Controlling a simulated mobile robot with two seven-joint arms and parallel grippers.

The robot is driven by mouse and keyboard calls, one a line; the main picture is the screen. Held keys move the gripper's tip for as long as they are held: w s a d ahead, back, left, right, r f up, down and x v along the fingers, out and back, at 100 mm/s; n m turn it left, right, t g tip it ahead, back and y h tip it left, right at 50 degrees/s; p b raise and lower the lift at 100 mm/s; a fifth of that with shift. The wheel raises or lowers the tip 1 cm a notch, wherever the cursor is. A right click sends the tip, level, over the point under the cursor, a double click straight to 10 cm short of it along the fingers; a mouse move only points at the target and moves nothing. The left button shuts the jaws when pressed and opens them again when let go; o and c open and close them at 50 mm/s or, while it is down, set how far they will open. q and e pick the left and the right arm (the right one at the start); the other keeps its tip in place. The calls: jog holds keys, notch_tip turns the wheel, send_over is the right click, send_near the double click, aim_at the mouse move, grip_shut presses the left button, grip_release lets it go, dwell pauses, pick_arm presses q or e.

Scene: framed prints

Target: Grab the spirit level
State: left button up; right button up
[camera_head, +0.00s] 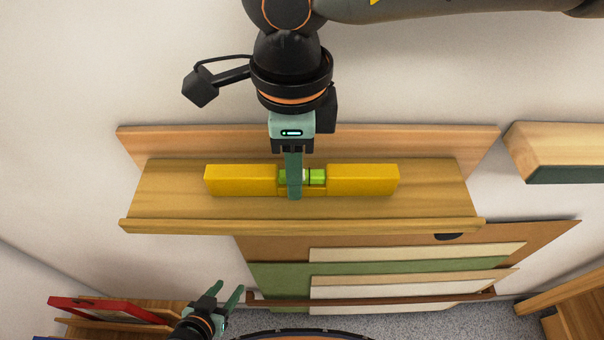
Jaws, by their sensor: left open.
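The yellow spirit level (362,180) with a green vial in its middle lies lengthwise on the wooden wall shelf (165,195). My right gripper (294,192) comes down from above at the middle of the level. Its green fingers line up one behind the other and cover part of the vial. I cannot tell whether they touch the level or how far apart they are. My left gripper (228,288) is low at the left, below the shelf, with its two green fingers spread and empty.
Flat boards or prints in brown, green and cream (400,267) lean below the shelf. A red frame (105,308) stands at the lower left. Another wooden shelf (562,145) is at the right. The shelf is bare on both sides of the level.

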grip_shut()
jog(key=shift+r, duration=0.1)
dwell(0.3)
